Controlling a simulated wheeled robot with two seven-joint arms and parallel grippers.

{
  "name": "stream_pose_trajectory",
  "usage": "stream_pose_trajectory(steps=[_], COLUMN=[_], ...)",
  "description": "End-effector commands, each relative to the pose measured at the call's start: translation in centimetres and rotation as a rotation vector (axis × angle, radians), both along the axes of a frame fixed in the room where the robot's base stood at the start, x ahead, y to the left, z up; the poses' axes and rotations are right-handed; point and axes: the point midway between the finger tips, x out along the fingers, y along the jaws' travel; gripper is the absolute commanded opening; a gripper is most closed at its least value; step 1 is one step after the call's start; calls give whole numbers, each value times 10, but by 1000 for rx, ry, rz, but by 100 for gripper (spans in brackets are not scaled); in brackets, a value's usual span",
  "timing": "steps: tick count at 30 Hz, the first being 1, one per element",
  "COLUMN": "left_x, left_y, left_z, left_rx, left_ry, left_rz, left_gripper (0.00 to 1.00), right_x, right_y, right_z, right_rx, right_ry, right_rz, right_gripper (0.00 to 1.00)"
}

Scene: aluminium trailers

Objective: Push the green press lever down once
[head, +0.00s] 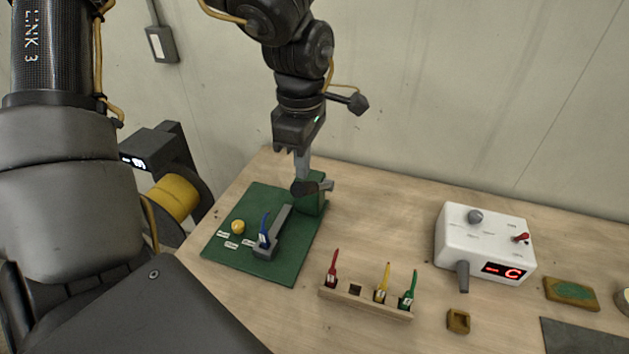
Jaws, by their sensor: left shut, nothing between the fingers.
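A green base plate (287,275) lies on the left end of the wooden table. A green upright block (313,203) stands at its far right corner. A grey bar (278,226) runs from near the block toward the front of the plate, where a blue-handled piece (264,232) stands upright. A yellow ball (238,227) sits left of it, beside small white labels. My left gripper (303,184) is shut and empty, pointing down just over the block. A dark grey part shows around its fingertips; I cannot tell whether they touch. The lever is not clearly distinguishable. My right gripper is not in view.
A wooden rack (345,297) with red, yellow and green handled pieces stands in front to the right. A white box (459,237) with a red display is farther right, near a small wooden block (458,321) and a sponge-like pad (571,293). A wall rises behind.

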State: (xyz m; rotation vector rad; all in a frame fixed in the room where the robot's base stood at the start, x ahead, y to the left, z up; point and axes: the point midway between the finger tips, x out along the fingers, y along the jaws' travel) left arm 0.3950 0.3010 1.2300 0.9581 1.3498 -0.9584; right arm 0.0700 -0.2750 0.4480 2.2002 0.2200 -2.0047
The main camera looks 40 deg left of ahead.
Motion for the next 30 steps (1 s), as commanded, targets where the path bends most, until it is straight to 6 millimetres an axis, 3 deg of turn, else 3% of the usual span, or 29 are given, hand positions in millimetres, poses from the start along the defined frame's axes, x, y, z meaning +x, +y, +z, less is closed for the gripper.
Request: stream_pose_trajectory(steps=[30], left_x=[0], left_y=[0], left_z=[-48], left_rx=[1], left_ry=[0], left_rz=[0], left_gripper=[0], right_x=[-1], right_y=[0], right_z=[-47], right_rx=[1], right_ry=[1], right_rz=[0], right_gripper=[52])
